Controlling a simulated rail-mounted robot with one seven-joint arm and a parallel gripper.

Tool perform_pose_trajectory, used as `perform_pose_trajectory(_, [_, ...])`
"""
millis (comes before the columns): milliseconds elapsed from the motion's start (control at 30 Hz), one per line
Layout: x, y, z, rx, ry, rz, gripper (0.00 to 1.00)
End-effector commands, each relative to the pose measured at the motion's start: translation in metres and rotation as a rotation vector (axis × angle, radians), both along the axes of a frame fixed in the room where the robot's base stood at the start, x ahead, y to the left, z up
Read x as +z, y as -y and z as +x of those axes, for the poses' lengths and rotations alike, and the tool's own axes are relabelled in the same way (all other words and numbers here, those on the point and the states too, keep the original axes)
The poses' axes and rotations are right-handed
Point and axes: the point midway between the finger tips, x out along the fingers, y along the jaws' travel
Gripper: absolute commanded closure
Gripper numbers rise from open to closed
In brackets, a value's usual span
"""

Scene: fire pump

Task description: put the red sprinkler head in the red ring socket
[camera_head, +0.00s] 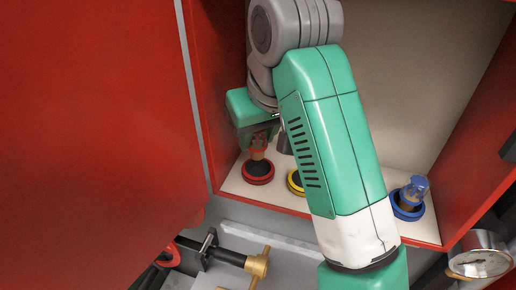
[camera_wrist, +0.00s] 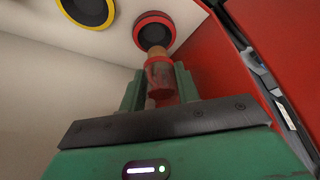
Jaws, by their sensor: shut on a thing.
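The red sprinkler head (camera_head: 257,146) has a brass-coloured end and is held by my gripper (camera_head: 260,138). In the head view it is just above the red ring socket (camera_head: 258,172), with its lower end at the back part of the ring. In the wrist view the sprinkler head (camera_wrist: 160,78) stands between the jaws of my gripper (camera_wrist: 160,88), its brass end pointing at the red ring socket (camera_wrist: 154,32). The two overlap in the picture; I cannot tell whether the end is inside the ring. My arm hides part of the shelf.
A yellow ring socket (camera_head: 296,182) is partly hidden by my arm. A blue ring socket (camera_head: 407,205) holds a blue sprinkler head (camera_head: 415,188). Red cabinet walls close in the shelf on both sides. A gauge (camera_head: 480,255) and brass valve (camera_head: 258,266) are below.

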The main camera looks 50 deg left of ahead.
Motion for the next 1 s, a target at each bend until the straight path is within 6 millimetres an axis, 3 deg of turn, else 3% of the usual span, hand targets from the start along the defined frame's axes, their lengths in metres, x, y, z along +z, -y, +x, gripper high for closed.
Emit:
perform_pose_trajectory(167, [-0.005, 0.0, 0.001, -0.001, 0.0, 0.0, 0.96])
perform_pose_trajectory(367, [-0.035, 0.0, 0.0, -0.001, 0.0, 0.0, 0.96])
perform_pose_trajectory(700, [-0.039, 0.0, 0.0, -0.001, -0.001, 0.0, 0.96])
perform_pose_trajectory(733, [-0.038, 0.0, 0.0, 0.0, -0.001, 0.0, 0.62])
perform_pose_trajectory(800, [-0.038, 0.0, 0.0, 0.0, 0.0, 0.0, 0.49])
perform_pose_trajectory(1000, [-0.038, 0.0, 0.0, 0.0, 0.0, 0.0, 0.47])
